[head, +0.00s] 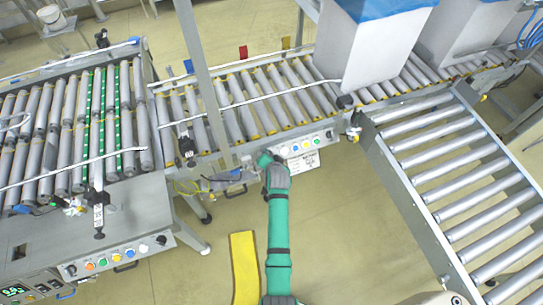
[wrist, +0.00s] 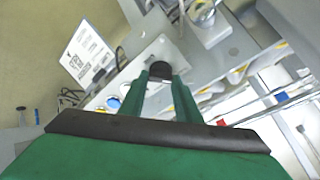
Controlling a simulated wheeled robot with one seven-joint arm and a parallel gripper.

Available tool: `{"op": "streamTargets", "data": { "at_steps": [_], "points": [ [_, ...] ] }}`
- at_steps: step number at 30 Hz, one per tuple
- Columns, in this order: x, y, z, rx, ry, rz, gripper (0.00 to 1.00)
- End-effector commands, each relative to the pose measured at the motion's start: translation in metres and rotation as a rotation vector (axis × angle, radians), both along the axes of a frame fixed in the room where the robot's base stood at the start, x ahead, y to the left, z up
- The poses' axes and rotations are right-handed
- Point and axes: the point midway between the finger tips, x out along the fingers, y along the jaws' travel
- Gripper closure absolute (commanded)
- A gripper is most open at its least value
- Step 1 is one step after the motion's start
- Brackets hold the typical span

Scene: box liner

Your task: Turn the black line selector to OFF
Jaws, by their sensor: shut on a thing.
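The black selector knob (wrist: 159,69) shows in the wrist view on a light grey panel (wrist: 156,50). My gripper (wrist: 160,80) has its two green fingers on either side of the knob, shut on it. The fingers hide part of the knob, so I cannot read its pointer or setting. In the head view my gripper (head: 267,159) is at the left end of a button box on the conveyor's front rail. The knob is hidden there behind the gripper.
White, blue and yellow buttons (head: 296,147) sit right of my gripper, above a printed label (head: 303,162). A roller conveyor (head: 250,105) runs behind, carrying a large grey box (head: 365,45) with blue lining. Another button panel (head: 115,256) is at left. Floor below is clear around a yellow strip (head: 244,268).

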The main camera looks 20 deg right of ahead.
Motion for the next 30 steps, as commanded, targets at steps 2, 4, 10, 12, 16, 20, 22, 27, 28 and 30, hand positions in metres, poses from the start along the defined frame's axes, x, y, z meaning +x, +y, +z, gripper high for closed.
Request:
{"op": "streamTargets", "data": {
  "at_steps": [2,4,10,12,16,20,22,27,28,30],
  "points": [
    [-0.0013,0.0016,-0.0018,0.035,0.006,-0.037,0.93],
    [-0.0010,0.0020,-0.0017,0.069,0.007,-0.075,0.93],
    [0.0007,0.0037,-0.0013,0.180,0.010,-0.202,0.93],
    [0.0014,0.0052,-0.0011,0.219,0.011,-0.244,0.93],
    [0.0025,0.0065,-0.0008,0.287,0.013,-0.321,0.93],
    [0.0031,0.0076,-0.0009,0.344,0.014,-0.386,0.93],
    [0.0032,0.0080,-0.0009,0.371,0.016,-0.415,0.93],
    [0.0042,0.0090,-0.0005,0.419,0.016,-0.468,0.93],
    [0.0044,0.0091,-0.0005,0.425,0.016,-0.475,0.93],
    [0.0045,0.0091,-0.0003,0.437,0.016,-0.488,0.93]
  ]
}}
